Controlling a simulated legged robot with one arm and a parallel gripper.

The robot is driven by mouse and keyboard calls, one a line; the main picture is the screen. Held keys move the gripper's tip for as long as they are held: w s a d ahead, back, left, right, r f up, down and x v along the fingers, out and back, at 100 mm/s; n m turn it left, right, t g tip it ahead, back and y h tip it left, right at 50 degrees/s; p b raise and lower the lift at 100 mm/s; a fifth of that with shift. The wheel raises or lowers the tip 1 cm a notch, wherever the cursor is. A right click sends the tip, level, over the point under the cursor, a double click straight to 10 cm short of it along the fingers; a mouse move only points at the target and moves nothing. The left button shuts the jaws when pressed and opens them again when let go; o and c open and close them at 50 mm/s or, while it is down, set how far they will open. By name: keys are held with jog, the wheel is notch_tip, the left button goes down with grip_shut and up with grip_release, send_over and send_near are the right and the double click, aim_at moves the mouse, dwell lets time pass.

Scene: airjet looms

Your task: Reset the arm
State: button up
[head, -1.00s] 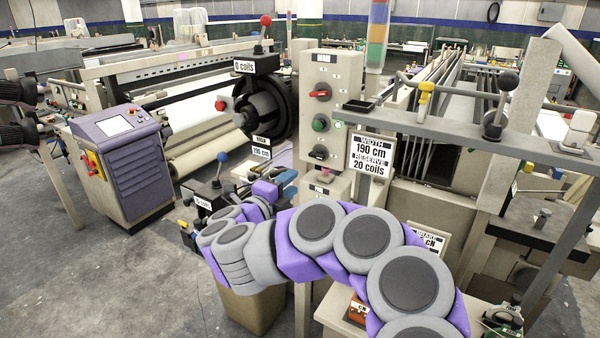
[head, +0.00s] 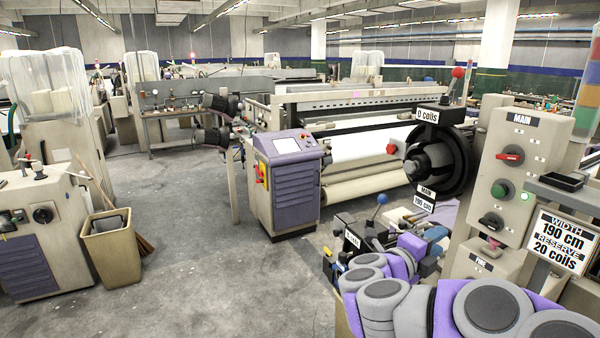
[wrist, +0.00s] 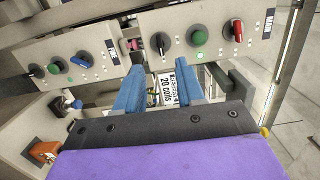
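My arm (head: 440,300), with purple links and round grey joints, reaches in from the bottom right of the head view, in front of the loom's controls. In the wrist view my gripper (wrist: 159,68) has two blue fingers standing apart with nothing held between them. A white sign (wrist: 167,90) reading 20 coils shows behind the gap. Panels with knobs and buttons lie beyond the fingertips. In the head view the far end of my arm is bunched among its own links, and the fingers cannot be made out clearly.
The MAIN panel (head: 525,150) has a red switch (head: 510,155) and a green button (head: 502,190). A WIDTH/RESERVE sign (head: 560,241) stands at the right. A purple-grey cabinet (head: 288,180) stands mid-floor. A beige bin (head: 110,250) stands at left. The grey floor between is clear.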

jog(key=w+a+r+n+t+y, duration=0.35)
jog(key=a+n+y, duration=0.2)
jog(key=a, duration=0.25)
jog(key=w+a+r+n+t+y, duration=0.2)
jog(key=a+r+n+t+y, duration=0.1)
jog(key=a+n+t+y, duration=0.4)
jog(key=s+a+f+n+g+y, duration=0.3)
jog(key=s+a+n+y, duration=0.15)
jog(key=a, duration=0.25)
jog(key=s+a+f+n+g+y, duration=0.2)
jog(key=s+a+n+g+y, duration=0.1)
jog(key=a+n, duration=0.4)
jog(key=s+f+n+g, duration=0.5)
jog(key=s+f+g, duration=0.3)
jog(key=s+f, duration=0.7)
jog(key=s+d+g+h, duration=0.2)
jog(key=s+d+g, duration=0.1)
jog(key=s, duration=0.7)
jog(key=s+d+f+n+g+h, duration=0.1)
jog(key=s+d+g, duration=0.3)
jog(key=s, duration=0.5)
jog(key=shift+s+d+f+h, duration=0.25)
jog(key=shift+s+d+h, duration=0.25)
jog(key=shift+d, duration=0.7)
jog(key=shift+w, duration=0.15)
jog(key=shift+c, duration=0.4)
